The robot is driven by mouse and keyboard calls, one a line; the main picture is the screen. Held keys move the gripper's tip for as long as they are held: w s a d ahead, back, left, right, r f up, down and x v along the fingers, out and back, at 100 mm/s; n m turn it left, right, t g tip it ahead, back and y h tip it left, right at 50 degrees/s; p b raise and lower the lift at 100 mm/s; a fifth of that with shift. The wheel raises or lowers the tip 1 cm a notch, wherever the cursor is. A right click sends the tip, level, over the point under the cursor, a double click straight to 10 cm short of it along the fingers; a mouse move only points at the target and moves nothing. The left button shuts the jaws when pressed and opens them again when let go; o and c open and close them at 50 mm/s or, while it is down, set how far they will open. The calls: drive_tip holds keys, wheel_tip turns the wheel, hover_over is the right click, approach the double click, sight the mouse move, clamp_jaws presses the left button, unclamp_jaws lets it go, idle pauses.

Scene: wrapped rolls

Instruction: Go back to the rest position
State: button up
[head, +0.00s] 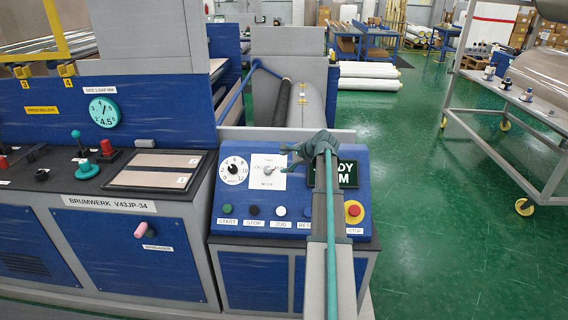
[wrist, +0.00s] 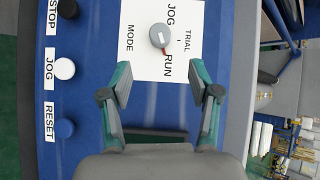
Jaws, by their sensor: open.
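My gripper (head: 296,153) is in front of the blue control panel (head: 372,217), beside the mode selector knob (head: 268,170) on its white label. In the wrist view my gripper (wrist: 163,88) has its two teal and grey fingers spread wide with nothing between them. The grey selector knob (wrist: 159,36) lies beyond the fingertips, apart from them, and its red pointer is turned toward RUN. My arm covers part of the panel and of the green-lettered display (head: 348,173) in the head view.
A row of buttons runs along the panel's lower edge, with a red stop button (head: 354,209) at right. A dial (head: 234,170) is at left. A metal rack (head: 500,112) on yellow casters stands to the right. The green floor (head: 430,240) between is clear.

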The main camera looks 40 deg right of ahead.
idle(0.3)
